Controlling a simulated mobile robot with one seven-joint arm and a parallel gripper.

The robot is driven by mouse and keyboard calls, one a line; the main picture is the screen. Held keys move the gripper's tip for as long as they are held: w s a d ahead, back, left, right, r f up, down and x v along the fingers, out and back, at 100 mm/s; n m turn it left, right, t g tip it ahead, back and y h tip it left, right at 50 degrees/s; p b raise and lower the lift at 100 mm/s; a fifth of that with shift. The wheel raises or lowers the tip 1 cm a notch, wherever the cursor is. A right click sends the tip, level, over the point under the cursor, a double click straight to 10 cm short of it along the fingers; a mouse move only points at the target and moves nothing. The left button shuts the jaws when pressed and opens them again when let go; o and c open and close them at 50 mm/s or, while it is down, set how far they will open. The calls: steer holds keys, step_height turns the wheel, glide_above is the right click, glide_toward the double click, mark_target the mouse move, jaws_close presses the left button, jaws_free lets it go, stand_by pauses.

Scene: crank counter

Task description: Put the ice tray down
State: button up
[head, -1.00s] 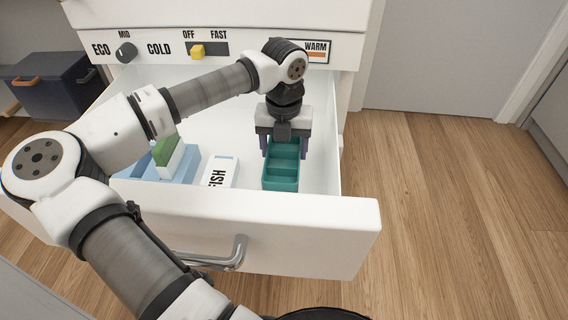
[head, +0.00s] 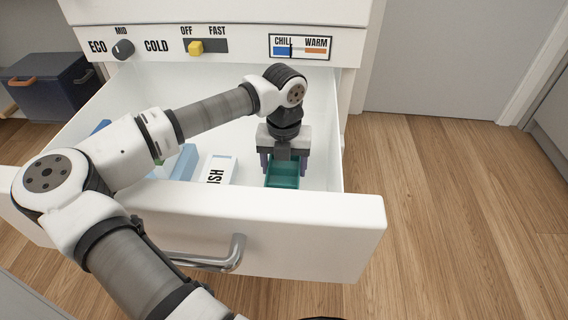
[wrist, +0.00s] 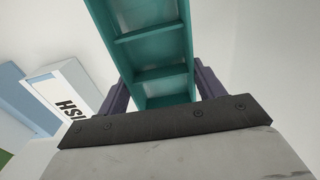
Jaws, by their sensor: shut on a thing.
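The teal ice tray (head: 284,177) is inside the open white drawer, toward its right side, with its compartments facing up. It also shows in the wrist view (wrist: 160,52) between the fingers. My gripper (head: 284,168) points down and is shut on the ice tray, with a purple finger on each side of it. The tray looks low in the drawer; I cannot tell whether it touches the drawer floor (wrist: 250,50). The part of the tray under my gripper is hidden.
A white box marked FISH (head: 219,170) lies left of the tray. A light blue thing (head: 183,162) is further left, partly behind my arm. The drawer front (head: 300,220) with its metal handle (head: 238,253) is nearest. Bare drawer floor surrounds the tray's right side.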

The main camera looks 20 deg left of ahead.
mark_target(284, 175)
steer(key=o, duration=1.2)
steer(key=shift+o, duration=0.2)
steer(key=shift+r, duration=0.1)
step_height(284, 175, up, 13)
steer(key=p, duration=0.5)
